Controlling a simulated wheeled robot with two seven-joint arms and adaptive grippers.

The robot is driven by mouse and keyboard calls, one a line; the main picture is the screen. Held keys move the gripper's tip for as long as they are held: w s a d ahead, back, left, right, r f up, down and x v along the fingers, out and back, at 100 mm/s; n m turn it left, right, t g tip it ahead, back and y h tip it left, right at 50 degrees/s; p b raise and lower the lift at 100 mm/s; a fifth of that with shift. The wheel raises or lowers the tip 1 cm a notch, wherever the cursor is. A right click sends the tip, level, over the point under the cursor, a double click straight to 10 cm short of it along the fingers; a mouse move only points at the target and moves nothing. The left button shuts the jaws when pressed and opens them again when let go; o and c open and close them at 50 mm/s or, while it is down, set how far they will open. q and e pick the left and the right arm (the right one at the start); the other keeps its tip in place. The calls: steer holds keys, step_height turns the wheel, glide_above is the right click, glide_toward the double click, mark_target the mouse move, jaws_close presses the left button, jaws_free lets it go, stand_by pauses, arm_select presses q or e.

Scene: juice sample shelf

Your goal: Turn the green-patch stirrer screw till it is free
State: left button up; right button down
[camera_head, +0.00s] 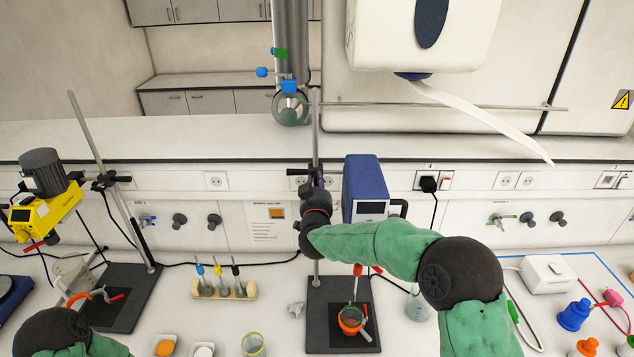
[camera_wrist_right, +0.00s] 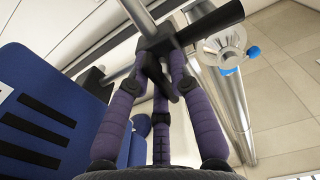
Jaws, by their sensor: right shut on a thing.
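A blue stirrer (camera_head: 366,188) with a small display stands at the middle stand, held against its upright rod (camera_head: 316,130). I see no green patch on it. My right gripper (camera_head: 316,186) reaches up to the black clamp on that rod. In the right wrist view its purple fingers (camera_wrist_right: 163,82) close around the black screw (camera_wrist_right: 160,72) below the clamp (camera_wrist_right: 185,38). The blue stirrer body (camera_wrist_right: 50,115) fills the left of that view. The fingers partly hide the screw. My left arm shows only at the bottom left of the head view; its gripper is out of frame.
A yellow stirrer (camera_head: 42,214) hangs on another stand at the left. A red-rimmed beaker (camera_head: 351,320) sits on the middle stand's dark base (camera_head: 322,338). A wooden rack (camera_head: 224,292) stands left of it. A flask (camera_head: 417,305) stands to the right.

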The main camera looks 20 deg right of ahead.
steer(key=shift+a+r, duration=0.1)
steer(key=c, duration=1.2)
jaws_free()
steer(key=shift+a, duration=0.15)
steer(key=shift+s, duration=0.2)
steer(key=v, duration=1.1)
steer(key=shift+s+a, duration=0.1)
steer(key=shift+s, duration=0.15)
